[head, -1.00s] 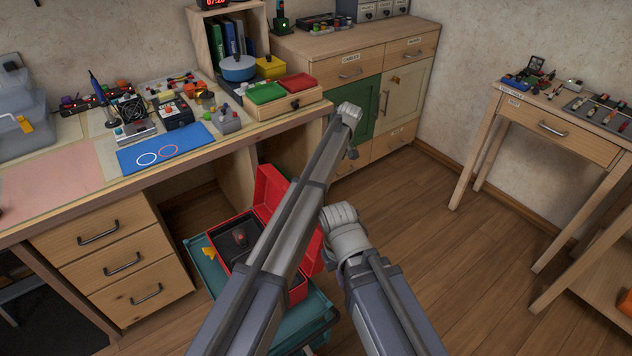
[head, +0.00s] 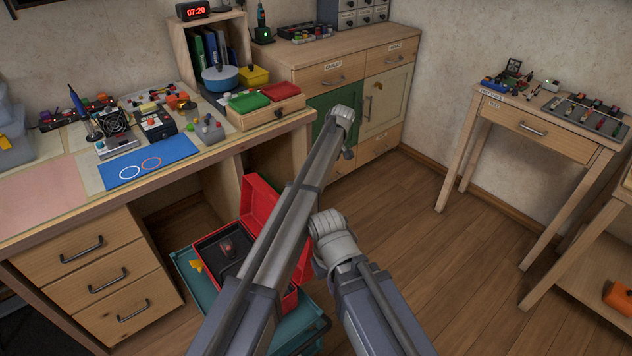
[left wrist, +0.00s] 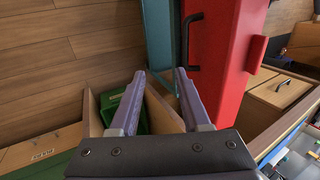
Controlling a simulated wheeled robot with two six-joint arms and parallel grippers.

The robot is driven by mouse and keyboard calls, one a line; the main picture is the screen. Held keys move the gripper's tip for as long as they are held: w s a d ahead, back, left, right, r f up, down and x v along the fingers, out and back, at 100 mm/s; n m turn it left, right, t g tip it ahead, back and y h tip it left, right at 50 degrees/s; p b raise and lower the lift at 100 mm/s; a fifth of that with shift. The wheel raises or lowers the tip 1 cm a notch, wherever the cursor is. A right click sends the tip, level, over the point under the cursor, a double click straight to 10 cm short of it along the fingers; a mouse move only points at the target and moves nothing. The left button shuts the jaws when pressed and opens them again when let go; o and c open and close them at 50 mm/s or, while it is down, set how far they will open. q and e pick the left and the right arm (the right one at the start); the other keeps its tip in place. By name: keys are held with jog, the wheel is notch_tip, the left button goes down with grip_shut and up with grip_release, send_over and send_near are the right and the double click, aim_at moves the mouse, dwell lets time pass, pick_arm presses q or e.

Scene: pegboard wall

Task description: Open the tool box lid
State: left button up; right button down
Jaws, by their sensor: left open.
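The red tool box (head: 291,300) stands on a teal cart (head: 188,270) below the workbench. Its lid (head: 262,200) is raised at the back, and a dark object with some red (head: 228,248) lies inside the box. My arms cover part of the box and lid. In the left wrist view a red surface of the tool box (left wrist: 225,40) fills the upper right, with a black handle (left wrist: 190,42) at its left edge. My left gripper (left wrist: 160,75) is open and empty beside it; I cannot tell the gap. My right gripper is not in view.
The workbench (head: 60,222) above the cart holds a blue mat (head: 150,162), small devices and red and green trays. A cabinet (head: 320,75) with a green door stands behind. A small table (head: 540,125) stands at the right, with free floor between.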

pick_arm(q)
jog(key=shift+d, duration=0.55)
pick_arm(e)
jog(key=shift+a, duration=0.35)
pick_arm(q)
jog(key=shift+o, duration=0.5)
jog(key=o, duration=0.7)
jog(key=s+a+r+n+p, duration=0.1)
jog(key=a+n+p, duration=0.1)
jog(key=s+a+r+n+h+p, duration=0.1)
jog(key=s+a+r+n+p, duration=0.1)
jog(key=a+n, duration=0.1)
jog(key=s+a+r+n+t+h+p, duration=0.1)
jog(key=s+a+r+n+p, duration=0.1)
jog(key=p, duration=0.1)
jog(key=shift+a+r, duration=0.15)
jog(key=shift+r, duration=0.1)
jog(key=shift+o, duration=0.2)
notch_tip(320, 180, up, 6)
jog(key=n+t+h+p, duration=0.2)
jog(key=n+p, duration=0.5)
jog(key=n, duration=0.4)
send_over(275, 198)
jog(key=shift+s, duration=0.1)
jog(key=shift+f, duration=0.1)
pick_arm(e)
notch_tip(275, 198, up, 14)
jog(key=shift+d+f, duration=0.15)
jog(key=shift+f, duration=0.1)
